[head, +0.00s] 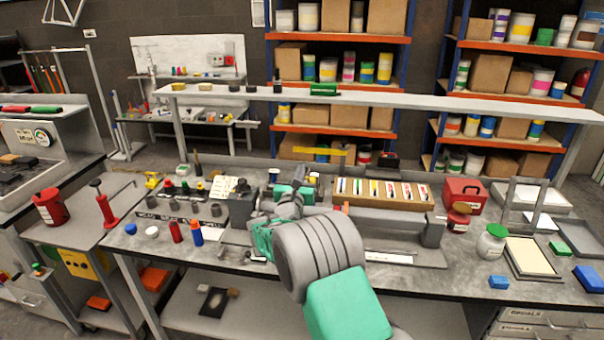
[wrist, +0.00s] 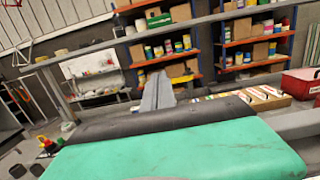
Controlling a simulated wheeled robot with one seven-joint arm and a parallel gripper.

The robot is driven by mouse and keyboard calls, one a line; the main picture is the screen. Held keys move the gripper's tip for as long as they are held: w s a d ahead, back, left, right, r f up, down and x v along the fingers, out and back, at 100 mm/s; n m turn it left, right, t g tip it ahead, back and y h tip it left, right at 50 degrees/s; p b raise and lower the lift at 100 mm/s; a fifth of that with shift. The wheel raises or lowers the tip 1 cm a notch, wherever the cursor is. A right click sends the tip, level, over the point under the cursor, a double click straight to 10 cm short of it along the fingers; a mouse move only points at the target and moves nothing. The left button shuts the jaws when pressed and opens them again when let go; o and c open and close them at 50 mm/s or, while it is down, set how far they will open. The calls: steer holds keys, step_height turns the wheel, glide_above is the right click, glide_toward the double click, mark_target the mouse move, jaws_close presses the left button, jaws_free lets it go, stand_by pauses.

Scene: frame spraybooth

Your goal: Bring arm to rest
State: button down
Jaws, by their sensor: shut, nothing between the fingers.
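My arm, green and grey, reaches from the bottom of the head view over the middle of the workbench (head: 330,262). My gripper (head: 262,205) is small and partly hidden behind my own arm links in that view. In the wrist view my gripper's grey fingers (wrist: 158,90) stand together beyond the green and black wrist housing, with nothing visible between them. They point toward the back of the bench and the shelves.
A wooden box of labelled packets (head: 383,194) and a red toolbox (head: 463,193) stand right of my arm. A red bottle (head: 176,231), a blue bottle (head: 196,233) and several dark cups stand left. A raised shelf (head: 400,100) crosses behind. A jar (head: 491,243) stands at right.

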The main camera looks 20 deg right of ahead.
steer(key=shift+s+a, duration=0.2)
steer(key=shift+s, duration=0.1)
steer(key=shift+a, duration=0.1)
